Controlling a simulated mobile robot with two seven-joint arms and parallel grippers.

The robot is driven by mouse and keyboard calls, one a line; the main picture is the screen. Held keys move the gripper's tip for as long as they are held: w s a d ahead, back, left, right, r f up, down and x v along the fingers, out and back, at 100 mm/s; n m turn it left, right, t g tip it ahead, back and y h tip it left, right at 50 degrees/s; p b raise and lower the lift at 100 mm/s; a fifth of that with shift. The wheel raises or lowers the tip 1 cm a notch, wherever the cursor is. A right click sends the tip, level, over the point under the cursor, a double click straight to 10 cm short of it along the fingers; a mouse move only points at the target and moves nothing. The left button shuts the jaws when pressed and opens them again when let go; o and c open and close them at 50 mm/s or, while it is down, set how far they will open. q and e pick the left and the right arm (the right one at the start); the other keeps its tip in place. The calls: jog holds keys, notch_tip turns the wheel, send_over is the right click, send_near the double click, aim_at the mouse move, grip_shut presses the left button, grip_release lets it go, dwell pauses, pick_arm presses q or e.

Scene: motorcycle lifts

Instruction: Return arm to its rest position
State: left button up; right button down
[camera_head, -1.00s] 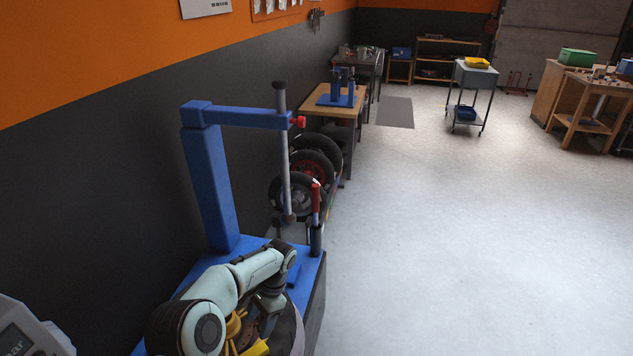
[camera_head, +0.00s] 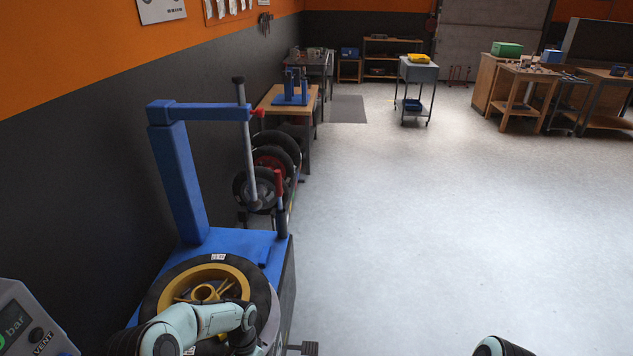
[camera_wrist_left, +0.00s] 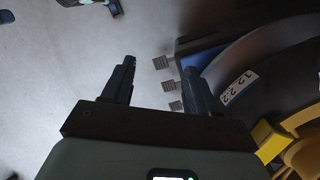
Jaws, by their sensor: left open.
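My left arm (camera_head: 195,323) reaches in from the bottom left of the head view, in front of the blue tire changer. Its wrist bends down near the right front side of the wheel. In the left wrist view my left gripper (camera_wrist_left: 160,80) is open, its two dark fingers apart with nothing between them. A black tire with a yellow rim (camera_head: 235,270) lies flat on the tire changer; part of it shows at the right of the wrist view. Only a bit of my right arm (camera_head: 500,347) shows at the bottom edge; its gripper is out of view.
The blue tire changer post (camera_head: 178,180) and its vertical tool bar (camera_head: 246,150) stand behind the wheel. Pedals (camera_wrist_left: 168,85) show near the floor. A grey gauge box (camera_head: 30,325) is at lower left. The floor to the right is clear.

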pick_arm(q)
jog(key=s+d+f+n+h, duration=0.3)
jog(key=s+d+f+n, duration=0.15)
jog(key=s+f, duration=0.6)
jog(key=s+d+f+n+t, duration=0.1)
jog(key=s+n, duration=0.5)
jog(key=s, duration=0.6)
jog(key=shift+s+d+f+t+h, duration=0.15)
jog(key=shift+s+f+t+h, duration=0.25)
jog(key=shift+t, duration=0.5)
